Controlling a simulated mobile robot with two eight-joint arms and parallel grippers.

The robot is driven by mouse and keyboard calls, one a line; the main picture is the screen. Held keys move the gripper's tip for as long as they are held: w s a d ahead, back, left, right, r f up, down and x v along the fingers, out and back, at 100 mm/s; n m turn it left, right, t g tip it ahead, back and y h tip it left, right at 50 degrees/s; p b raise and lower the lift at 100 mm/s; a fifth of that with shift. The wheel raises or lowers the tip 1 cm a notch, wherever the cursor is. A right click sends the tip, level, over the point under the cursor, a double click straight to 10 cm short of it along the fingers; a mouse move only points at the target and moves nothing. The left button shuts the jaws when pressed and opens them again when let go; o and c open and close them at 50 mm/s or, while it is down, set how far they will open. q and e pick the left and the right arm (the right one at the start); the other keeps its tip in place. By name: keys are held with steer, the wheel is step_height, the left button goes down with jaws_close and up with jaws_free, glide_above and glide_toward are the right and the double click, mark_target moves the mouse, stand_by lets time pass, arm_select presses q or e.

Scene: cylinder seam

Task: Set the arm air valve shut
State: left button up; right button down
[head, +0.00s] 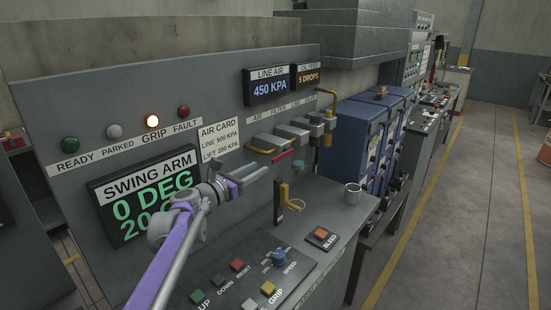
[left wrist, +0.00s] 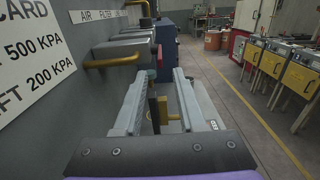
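My left gripper (head: 262,170) reaches in from the left, in front of the panel. Its two grey fingers are apart with nothing held; it also shows open in the left wrist view (left wrist: 168,78). A red lever (head: 282,158) sits under the grey pipe fittings (head: 293,131), just beyond the fingertips and apart from them. I cannot tell for sure whether this lever is the arm air valve. A yellow upright handle (head: 281,203) stands on the bench. My right gripper is out of view.
The line air display (head: 269,86) reads 450 KPA, and the amber GRIP lamp (head: 152,121) is lit. A white mug (head: 353,193), a bleed button (head: 320,235) and a button panel (head: 250,276) are on the bench.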

mark_target(272, 160)
arm_select(q)
steer(key=p+x, duration=0.1)
steer(key=x, duration=0.8)
steer(key=shift+w, duration=0.1)
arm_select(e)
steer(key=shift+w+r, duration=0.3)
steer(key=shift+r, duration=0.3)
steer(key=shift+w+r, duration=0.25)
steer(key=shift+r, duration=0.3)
arm_select(q)
jaws_close()
